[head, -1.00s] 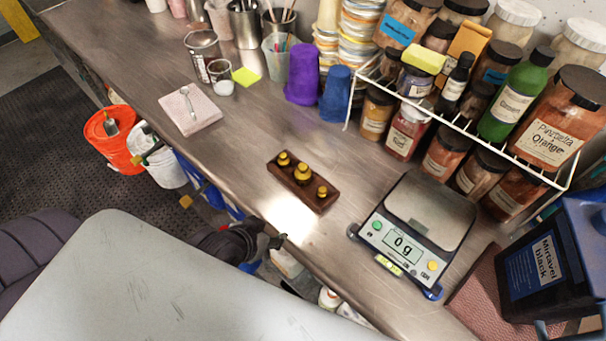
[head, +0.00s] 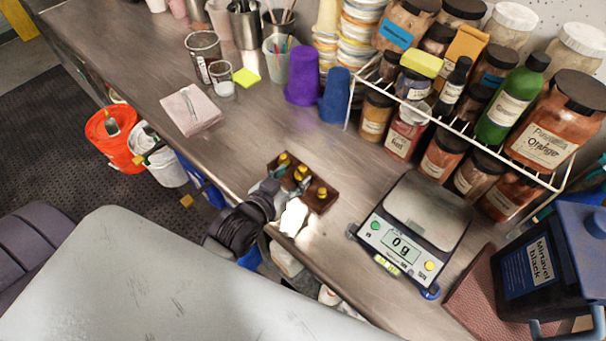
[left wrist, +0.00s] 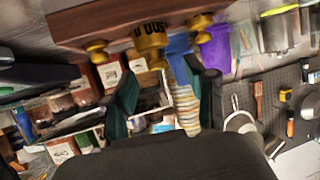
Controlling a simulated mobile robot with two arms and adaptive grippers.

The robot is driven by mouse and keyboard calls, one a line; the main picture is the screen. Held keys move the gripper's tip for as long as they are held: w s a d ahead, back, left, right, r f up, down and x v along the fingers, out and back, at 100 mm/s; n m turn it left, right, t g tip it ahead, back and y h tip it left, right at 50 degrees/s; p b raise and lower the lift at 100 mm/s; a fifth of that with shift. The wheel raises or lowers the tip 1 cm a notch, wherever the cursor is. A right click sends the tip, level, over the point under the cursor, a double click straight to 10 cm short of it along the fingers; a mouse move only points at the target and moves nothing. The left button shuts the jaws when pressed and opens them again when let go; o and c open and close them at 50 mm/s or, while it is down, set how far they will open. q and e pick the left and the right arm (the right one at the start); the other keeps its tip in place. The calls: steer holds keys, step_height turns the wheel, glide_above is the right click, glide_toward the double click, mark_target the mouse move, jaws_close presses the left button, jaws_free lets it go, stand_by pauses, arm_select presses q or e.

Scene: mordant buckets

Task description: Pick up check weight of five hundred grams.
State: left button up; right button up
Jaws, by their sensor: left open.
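A dark wooden block (head: 320,205) holding three brass weights lies on the steel counter. The middle weight (head: 301,172) is the largest; in the left wrist view this weight (left wrist: 151,42) shows upside-down dark lettering, only partly readable, with a 5 and zeros. A smaller weight (head: 283,158) stands at one end and another small weight (head: 322,193) at the other. My left gripper (head: 290,181) is open at the block's near side. In the left wrist view its fingers (left wrist: 168,88) are spread, with the middle weight just beyond and between the tips. My right gripper is not in view.
A scale (head: 401,244) reading 0 g stands right of the block. A wire rack (head: 462,131) of jars is behind. Purple (head: 301,78) and blue (head: 335,97) cups stand further back. Counter left of the block is clear up to a pinkish pad (head: 191,109).

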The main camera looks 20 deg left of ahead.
mark_target(300, 172)
arm_select(q)
steer(key=shift+w+d+f+p, duration=0.15)
steer(key=shift+w+p, duration=0.2)
steer(key=shift+w, duration=0.25)
steer(key=p+x, duration=0.1)
steer(key=x, duration=0.2)
steer(key=shift+w+d+f, duration=0.1)
steer(key=shift+w+f, duration=0.05)
steer(key=shift+w, duration=0.05)
steer(key=shift+w+f, duration=0.2)
steer(key=shift+w, duration=0.1)
steer(key=shift+s, duration=0.1)
steer(key=shift+c, duration=0.5)
jaws_close()
